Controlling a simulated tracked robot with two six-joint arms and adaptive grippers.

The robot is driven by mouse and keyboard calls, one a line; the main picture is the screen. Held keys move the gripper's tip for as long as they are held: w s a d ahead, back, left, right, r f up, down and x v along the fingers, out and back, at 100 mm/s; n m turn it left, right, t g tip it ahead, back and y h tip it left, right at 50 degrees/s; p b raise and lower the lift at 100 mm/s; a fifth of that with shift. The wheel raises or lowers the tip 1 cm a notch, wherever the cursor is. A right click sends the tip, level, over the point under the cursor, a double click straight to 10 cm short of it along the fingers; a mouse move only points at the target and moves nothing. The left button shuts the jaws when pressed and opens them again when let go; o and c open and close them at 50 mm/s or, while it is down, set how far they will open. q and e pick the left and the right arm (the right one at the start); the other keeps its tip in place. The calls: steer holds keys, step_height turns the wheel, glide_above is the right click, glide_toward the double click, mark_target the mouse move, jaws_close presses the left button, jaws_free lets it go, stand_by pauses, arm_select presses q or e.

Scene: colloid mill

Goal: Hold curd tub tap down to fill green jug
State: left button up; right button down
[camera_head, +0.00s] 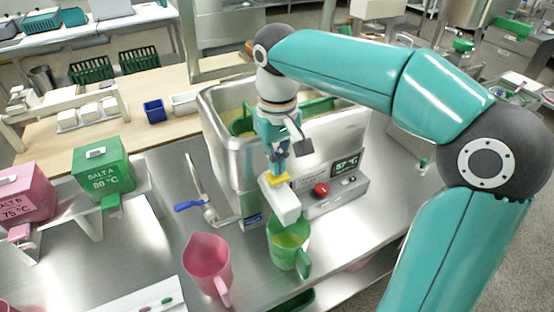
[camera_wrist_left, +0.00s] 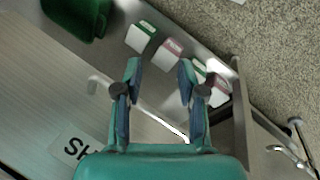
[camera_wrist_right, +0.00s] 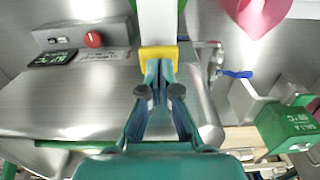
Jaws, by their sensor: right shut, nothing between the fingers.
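The steel curd tub (camera_head: 215,130) shows a 57 °C display in the head view. At its front is a white tap (camera_head: 282,204) with a yellow part (camera_head: 278,180); in the right wrist view these are the yellow part (camera_wrist_right: 158,54) and white tap (camera_wrist_right: 157,18). My right gripper (camera_head: 279,174) is shut and empty, its tips at the yellow part, apparently touching it. The green jug (camera_head: 288,246) stands under the tap, partly hidden by it, with pale yellow-green inside; I cannot tell its level. My left gripper (camera_wrist_left: 158,75) is open and empty in the left wrist view.
A pink jug (camera_head: 208,262) stands left of the green jug. A blue-handled valve (camera_head: 190,206) is left of the tub. A red knob (camera_head: 321,189) is right of the tap. Green (camera_head: 104,170) and pink (camera_head: 24,195) boxes stand at the left.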

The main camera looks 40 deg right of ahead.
arm_select(q)
step_height(320, 180, up, 3)
steer(key=shift+f+p, duration=0.1)
steer(key=shift+p, duration=0.65)
arm_select(e)
step_height(320, 180, up, 12)
steer(key=shift+f, duration=0.25)
